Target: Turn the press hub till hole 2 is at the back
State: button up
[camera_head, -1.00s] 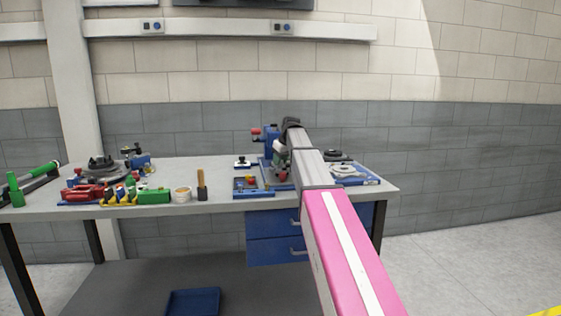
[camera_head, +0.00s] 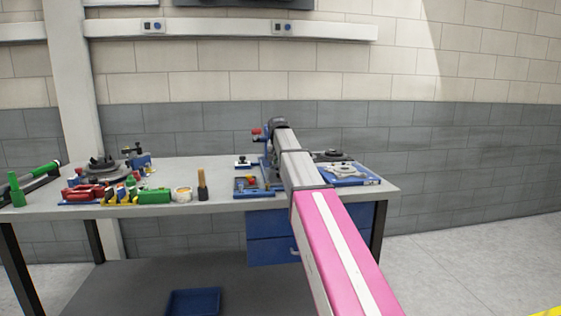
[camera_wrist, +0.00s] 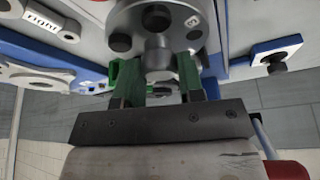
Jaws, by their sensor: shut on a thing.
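The press hub (camera_wrist: 180,14) is a grey round disc with dark round holes or plugs, at the top of the wrist view. One mark on its face is too small to read surely. A rounded silver stud (camera_wrist: 158,52) sticks out from the hub. My gripper (camera_wrist: 157,68) has green fingers on either side of this stud and is shut on it. Part of the hub is cut off by the frame's top edge. In the head view my arm hides the hub and the gripper; a little of the blue press (camera_head: 266,140) shows beside it.
A blue plate with a light grey part (camera_head: 345,172) lies right of my arm. A small blue tray (camera_head: 252,187) and a black-knobbed block (camera_head: 243,163) lie to the left. A hammer (camera_head: 202,186), a green box (camera_head: 154,196) and a dark round fixture (camera_head: 103,167) stand farther left.

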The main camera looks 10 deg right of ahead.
jog(key=shift+m, duration=0.6)
jog(key=shift+h, duration=0.3)
jog(key=o, duration=0.9)
jog(key=shift+r, duration=0.1)
jog(key=v, duration=1)
jog(key=shift+a+r, duration=0.15)
jog(key=shift+r, duration=0.2)
jog(key=shift+s, duration=0.1)
